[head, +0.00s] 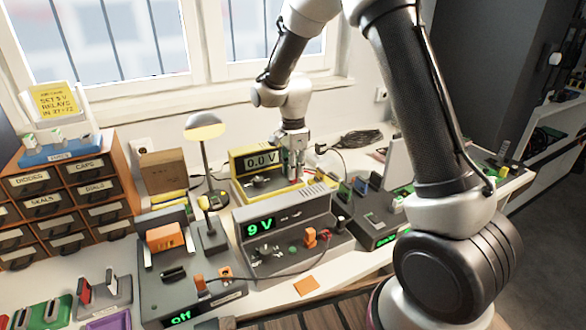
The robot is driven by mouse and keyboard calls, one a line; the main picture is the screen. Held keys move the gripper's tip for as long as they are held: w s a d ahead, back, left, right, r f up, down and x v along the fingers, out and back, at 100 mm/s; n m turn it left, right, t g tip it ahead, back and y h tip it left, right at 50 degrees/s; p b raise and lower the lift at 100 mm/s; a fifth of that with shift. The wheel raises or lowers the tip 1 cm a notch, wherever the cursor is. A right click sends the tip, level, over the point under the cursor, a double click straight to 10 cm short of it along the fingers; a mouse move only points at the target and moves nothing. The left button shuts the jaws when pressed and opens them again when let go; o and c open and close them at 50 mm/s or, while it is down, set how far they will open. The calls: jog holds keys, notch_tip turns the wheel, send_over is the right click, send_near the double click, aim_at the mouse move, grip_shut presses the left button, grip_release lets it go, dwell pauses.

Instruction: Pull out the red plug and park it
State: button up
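An orange-red plug (310,238) stands upright in the front of the grey 9 V unit (284,230). A dark cable runs from near it to a second orange plug (201,283) on the grey box whose display reads "off" (160,290). I cannot tell which one counts as the red plug. My gripper (294,172) points down behind the 9 V unit, at the right side of the yellow meter (243,185) reading 0.0 V. Its fingers are small and partly merge with the meter, so their opening and any held thing are unclear.
A desk lamp (205,130) stands left of the meter. A drawer cabinet (65,195) is at the left. A dark device (375,228) sits right of the 9 V unit, close to my arm. Loose cable (360,138) lies behind. An orange pad (306,285) lies at the front edge.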

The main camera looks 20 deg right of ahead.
jog(key=o, duration=0.4)
jog(key=shift+c, duration=0.2)
